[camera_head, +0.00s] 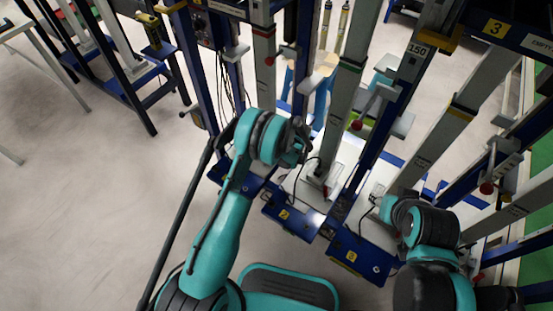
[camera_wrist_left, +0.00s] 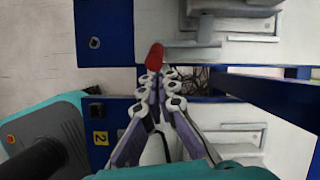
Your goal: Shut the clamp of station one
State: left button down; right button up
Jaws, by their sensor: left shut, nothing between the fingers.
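In the left wrist view a red knob (camera_wrist_left: 155,56) is just past the fingertips of my left gripper (camera_wrist_left: 156,80). The gripper is shut and empty, and I cannot tell whether its tips touch the knob. A grey metal clamp part (camera_wrist_left: 205,32) lies right of the knob. Which station this is cannot be read; a blue base plate with a yellow 2 (camera_wrist_left: 100,138) is below it. My right gripper is out of view.
Blue plates numbered 2 (camera_head: 283,214) and 3 (camera_head: 351,256) stand in front of tall grey columns. Other red knobs (camera_head: 356,124) (camera_head: 487,188) sit among the columns. My right arm (camera_head: 430,225) is at the right. The floor (camera_head: 90,200) at the left is clear.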

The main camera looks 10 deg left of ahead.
pick_arm(q)
jog(key=a+h, duration=0.1)
jog(key=w+a+r+g+h, duration=0.1)
jog(key=shift+a+r+h, duration=0.1)
jog(key=shift+a+h, duration=0.2)
jog(key=shift+h, duration=0.1)
jog(key=shift+w+a+r, duration=0.1)
jog(key=shift+w+a, duration=0.1)
jog(key=shift+a, duration=0.35)
jog(key=shift+w+a+r, duration=0.1)
jog(key=shift+w+a, duration=0.05)
jog(key=shift+a, duration=0.35)
jog(key=d+r+p, duration=0.3)
jog(key=d+r, duration=0.1)
jog(key=r, duration=0.6)
jog(key=shift+d+r, duration=0.2)
jog(key=shift+r, duration=0.2)
jog(key=shift+s+r, duration=0.1)
